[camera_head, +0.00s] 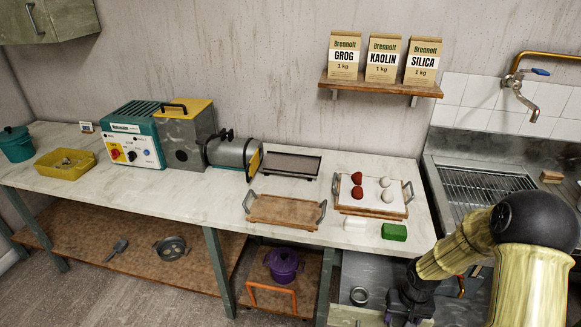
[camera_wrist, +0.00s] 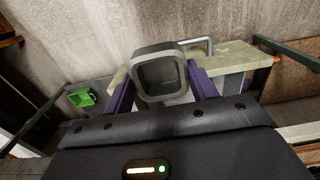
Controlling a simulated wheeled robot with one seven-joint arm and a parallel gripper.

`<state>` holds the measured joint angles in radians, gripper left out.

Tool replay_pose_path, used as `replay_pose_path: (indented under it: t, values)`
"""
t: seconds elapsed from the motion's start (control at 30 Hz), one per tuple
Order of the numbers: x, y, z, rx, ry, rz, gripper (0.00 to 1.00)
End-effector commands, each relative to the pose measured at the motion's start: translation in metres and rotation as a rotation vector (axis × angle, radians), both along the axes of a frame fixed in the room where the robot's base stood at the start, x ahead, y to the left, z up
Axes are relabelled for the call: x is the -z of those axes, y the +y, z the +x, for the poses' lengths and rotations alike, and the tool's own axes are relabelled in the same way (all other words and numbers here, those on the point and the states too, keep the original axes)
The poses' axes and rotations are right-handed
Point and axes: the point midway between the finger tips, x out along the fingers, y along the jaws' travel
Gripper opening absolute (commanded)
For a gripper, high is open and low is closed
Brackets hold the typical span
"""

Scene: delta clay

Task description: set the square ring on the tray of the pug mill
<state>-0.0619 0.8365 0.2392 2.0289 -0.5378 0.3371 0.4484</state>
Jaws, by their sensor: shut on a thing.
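My gripper (camera_wrist: 160,92) is shut on the square ring (camera_wrist: 160,49), a grey, rounded-square piece with an open middle, held between the two purple fingers in the wrist view. In the head view my gripper (camera_head: 408,305) is low at the right, beside the open drawer below the counter; the ring cannot be made out there. The pug mill (camera_head: 185,138), a teal, grey and yellow machine, stands on the counter at the left. Its tray (camera_head: 290,164), dark and flat, lies right of its nozzle, and looks empty.
A wooden tray (camera_head: 285,211) with handles lies in front of the dark tray. A white-topped board (camera_head: 372,207) with red and white balls stands to the right, near a green block (camera_head: 394,232). The open drawer (camera_head: 365,272) holds a round metal piece (camera_head: 358,295).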

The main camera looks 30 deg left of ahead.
Motion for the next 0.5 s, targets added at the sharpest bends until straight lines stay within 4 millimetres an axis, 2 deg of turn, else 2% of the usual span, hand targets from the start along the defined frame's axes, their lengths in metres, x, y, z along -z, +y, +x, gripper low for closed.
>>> replay_pose_path:
  t: [0.23, 0.5]
  values:
    - [0.038, -0.041, 0.007, 0.115, 0.005, 0.000, 0.30]
    - [0.083, -0.098, 0.010, 0.268, 0.000, -0.005, 0.30]
